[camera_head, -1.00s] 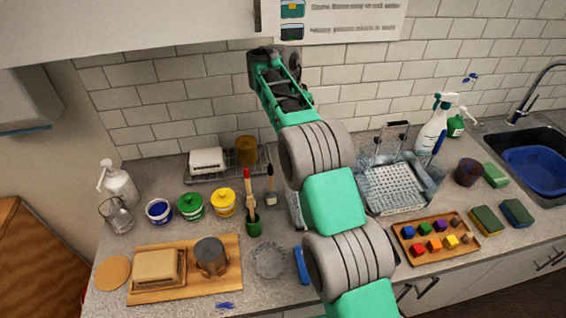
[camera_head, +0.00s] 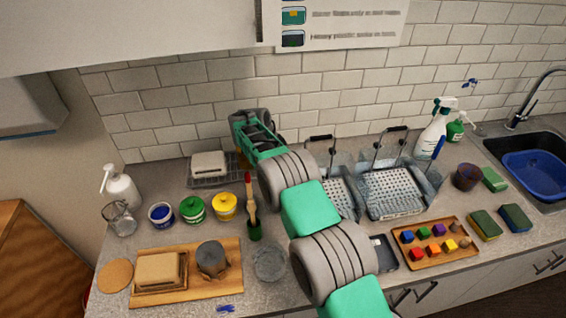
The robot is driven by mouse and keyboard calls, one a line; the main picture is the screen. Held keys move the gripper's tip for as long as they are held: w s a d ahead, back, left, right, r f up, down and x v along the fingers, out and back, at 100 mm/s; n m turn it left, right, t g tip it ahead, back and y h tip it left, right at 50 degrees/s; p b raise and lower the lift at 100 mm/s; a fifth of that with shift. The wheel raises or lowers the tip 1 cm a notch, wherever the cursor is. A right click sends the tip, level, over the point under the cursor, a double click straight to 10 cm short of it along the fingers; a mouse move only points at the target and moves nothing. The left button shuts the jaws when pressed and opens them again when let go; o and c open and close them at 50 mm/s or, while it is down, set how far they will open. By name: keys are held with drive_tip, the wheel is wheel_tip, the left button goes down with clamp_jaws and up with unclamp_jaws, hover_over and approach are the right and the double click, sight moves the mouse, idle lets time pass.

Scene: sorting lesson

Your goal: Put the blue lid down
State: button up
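The open blue paint pot (camera_head: 160,215) stands on the counter at the left, with blue paint showing inside and no lid on it. The green pot (camera_head: 192,209) and the yellow pot (camera_head: 224,206) beside it wear lids of their own colours. I cannot make out the blue lid. The far end of my arm (camera_head: 250,125) is above the back of the counter, near the wall and right of the pots. My gripper's fingers are hidden behind my wrist, so I cannot see whether they hold anything.
A brush holder (camera_head: 254,230) with a brush and a glass dish (camera_head: 269,264) stand right of the pots. A wooden board (camera_head: 232,279) is in front, near a blue smear (camera_head: 225,308). A wire rack (camera_head: 195,183), drying basket (camera_head: 395,207) and block tray (camera_head: 450,259) are nearby.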

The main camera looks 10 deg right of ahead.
drive_tip(key=shift+f, duration=0.1)
drive_tip(key=o, duration=1.3)
drive_tip(key=v, duration=1.2)
drive_tip(key=shift+r, duration=0.2)
drive_tip(key=shift+s+a, duration=0.1)
